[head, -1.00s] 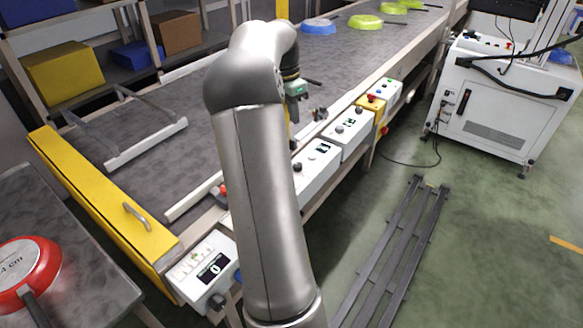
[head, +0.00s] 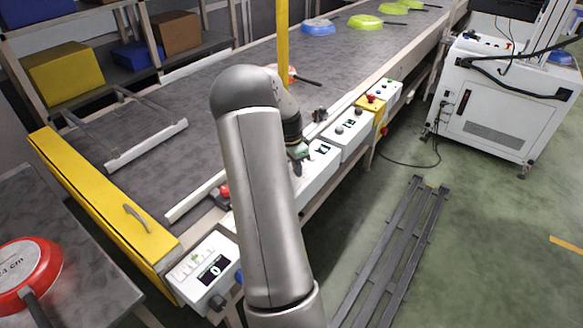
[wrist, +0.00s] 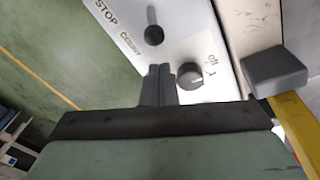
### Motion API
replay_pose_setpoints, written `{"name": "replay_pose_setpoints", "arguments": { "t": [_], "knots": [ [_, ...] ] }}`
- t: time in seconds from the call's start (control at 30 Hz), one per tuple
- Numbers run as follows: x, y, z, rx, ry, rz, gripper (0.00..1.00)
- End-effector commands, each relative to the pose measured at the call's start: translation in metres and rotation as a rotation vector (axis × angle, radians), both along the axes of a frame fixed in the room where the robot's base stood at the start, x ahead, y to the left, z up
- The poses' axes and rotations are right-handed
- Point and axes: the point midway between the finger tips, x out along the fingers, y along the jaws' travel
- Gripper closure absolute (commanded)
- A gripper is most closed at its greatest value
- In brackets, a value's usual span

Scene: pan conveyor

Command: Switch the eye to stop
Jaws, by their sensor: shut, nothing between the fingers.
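A white control box (head: 318,172) with a small dark display stands on the conveyor's front edge, beside my gripper in the head view. In the wrist view its white panel (wrist: 115,45) has the printed word STOP and a second, less legible word beside a slot. A black round-ended lever (wrist: 153,35) sits at one end of that slot. A dark rotary knob (wrist: 193,87) with a label is nearby. My gripper (wrist: 159,72) is shut and empty, its fingertips over the panel between lever and knob; whether they touch it cannot be told.
Another white box (head: 349,132) and a yellow box with a red button (head: 371,99) stand farther along the conveyor edge. A yellow post (head: 283,45) rises behind my arm. Blue (head: 318,28) and green pans (head: 364,22) lie on the belt. A grey block (wrist: 275,70) is close right of my fingers.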

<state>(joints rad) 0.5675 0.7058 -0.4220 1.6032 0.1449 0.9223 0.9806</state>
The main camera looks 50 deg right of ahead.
Motion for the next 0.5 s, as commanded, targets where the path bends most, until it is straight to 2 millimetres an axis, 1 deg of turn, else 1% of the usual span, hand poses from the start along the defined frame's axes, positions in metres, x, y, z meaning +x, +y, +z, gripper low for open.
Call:
{"name": "replay_pose_setpoints", "arguments": {
  "t": [0.03, 0.1, 0.2, 0.5],
  "knots": [
    [0.003, 0.007, 0.004, 0.0, 0.0, 0.002, 1.0],
    [0.005, 0.012, 0.004, 0.001, 0.001, 0.002, 1.0],
    [0.007, 0.017, 0.005, -0.001, 0.001, 0.0, 1.0],
    [0.008, 0.019, 0.005, -0.001, 0.001, 0.0, 1.0]
  ]
}}
